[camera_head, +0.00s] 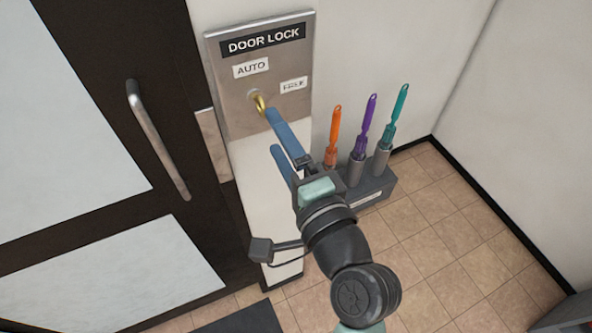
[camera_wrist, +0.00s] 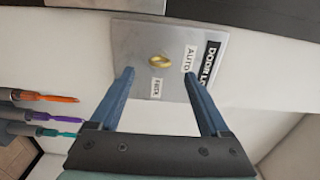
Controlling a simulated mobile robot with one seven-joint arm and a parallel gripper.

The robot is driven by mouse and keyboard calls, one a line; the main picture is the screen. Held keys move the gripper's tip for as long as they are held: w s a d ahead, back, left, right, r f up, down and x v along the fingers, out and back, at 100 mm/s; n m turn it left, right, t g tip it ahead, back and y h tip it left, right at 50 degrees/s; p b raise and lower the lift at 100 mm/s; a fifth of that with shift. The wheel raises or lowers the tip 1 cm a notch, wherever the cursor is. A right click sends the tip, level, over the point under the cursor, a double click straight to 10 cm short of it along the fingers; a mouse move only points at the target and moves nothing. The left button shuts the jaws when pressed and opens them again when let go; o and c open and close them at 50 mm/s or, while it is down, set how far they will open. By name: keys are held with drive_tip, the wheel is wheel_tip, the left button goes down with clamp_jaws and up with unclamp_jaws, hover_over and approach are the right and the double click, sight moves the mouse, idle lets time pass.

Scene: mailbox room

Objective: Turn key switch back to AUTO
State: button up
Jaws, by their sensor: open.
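The door lock panel (camera_head: 234,82) is a grey metal plate on the wall, with a black DOOR LOCK label, an AUTO label (camera_head: 251,67) and a second small label (camera_head: 294,85) to its right. The gold key switch (camera_head: 259,103) sits below the labels, partly hidden by a fingertip in the head view. My gripper (camera_head: 276,130) has blue fingers and is open in front of the panel's lower part. In the wrist view the gold key (camera_wrist: 159,61) shows beyond and between the two spread fingertips (camera_wrist: 162,75), with nothing held.
A dark door with a metal handle (camera_head: 158,140) is left of the panel. A grey holder (camera_head: 372,190) with orange, purple and teal brushes stands on the floor to the right. The tiled floor (camera_head: 440,240) at the right is clear.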

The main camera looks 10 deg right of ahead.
drive_tip(key=b+v, duration=0.1)
drive_tip(key=v, duration=0.5)
drive_tip(key=shift+s, duration=0.1)
idle(0.3)
drive_tip(key=w+a+r+n+t+h, duration=0.15)
drive_tip(key=r+n, duration=0.25)
drive_tip(key=r, duration=0.5)
drive_tip(key=w+a+r+n+t, duration=0.1)
drive_tip(key=w+r+n+t, duration=0.3)
drive_tip(key=r, duration=0.6)
drive_tip(key=s+r+n+t+h, duration=0.2)
drive_tip(key=s+r+n, duration=0.1)
drive_tip(key=r, duration=0.6)
drive_tip(key=s+a+r+n+t+h, duration=0.1)
drive_tip(key=s+r+n+t+h, duration=0.1)
drive_tip(key=r, duration=0.6)
drive_tip(key=shift+s+a+r+n+t, duration=0.25)
drive_tip(key=shift+s+r+n+t, duration=0.25)
drive_tip(key=shift+s, duration=0.7)
drive_tip(key=shift+f, duration=0.1)
